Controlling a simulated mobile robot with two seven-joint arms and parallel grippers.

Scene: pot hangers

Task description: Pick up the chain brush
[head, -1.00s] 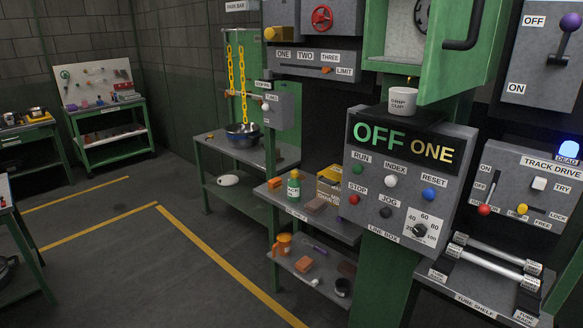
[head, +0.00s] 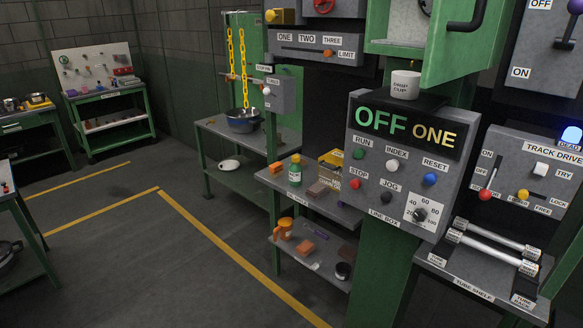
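No thing in the head view is labelled as the chain brush, and I cannot tell for sure which it is. A small purple-handled item (head: 321,232) lies on the lower shelf under the middle bench, too small to make out. Two yellow chains (head: 243,68) hang at the back over a dark blue pot (head: 243,120) on the rear bench. Neither of my grippers is in view.
The middle bench holds a green bottle (head: 295,171), an orange block (head: 276,168) and a yellow box (head: 331,165). An orange jug (head: 283,229) stands on its lower shelf. The control box (head: 405,165) reads OFF ONE. Floor left of the benches is clear.

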